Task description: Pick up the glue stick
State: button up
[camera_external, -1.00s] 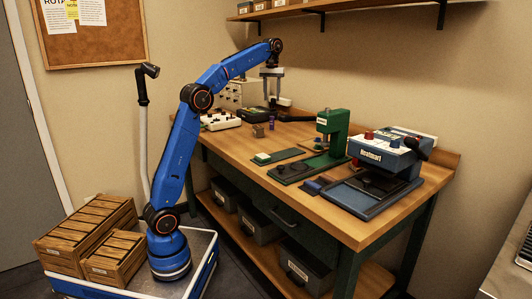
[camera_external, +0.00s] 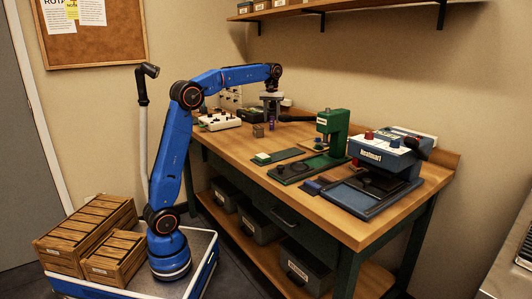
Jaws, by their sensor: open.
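A small purple upright item, which looks like the glue stick (camera_external: 271,120), stands on the wooden table (camera_external: 235,143) near its far end. My gripper (camera_external: 271,109) points straight down above it, close to its top. The jaws are open. From this distance I cannot tell whether the fingertips are beside the stick or still just above it.
A small brown block (camera_external: 258,131) stands just in front of the stick. A white box with knobs (camera_external: 220,121) is to the left. A green press (camera_external: 332,132) and a blue machine (camera_external: 385,155) stand to the right. A shelf (camera_external: 330,8) hangs above.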

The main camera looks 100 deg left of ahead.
aim_at(272, 129)
jog(key=shift+f, duration=2.2)
grip_shut()
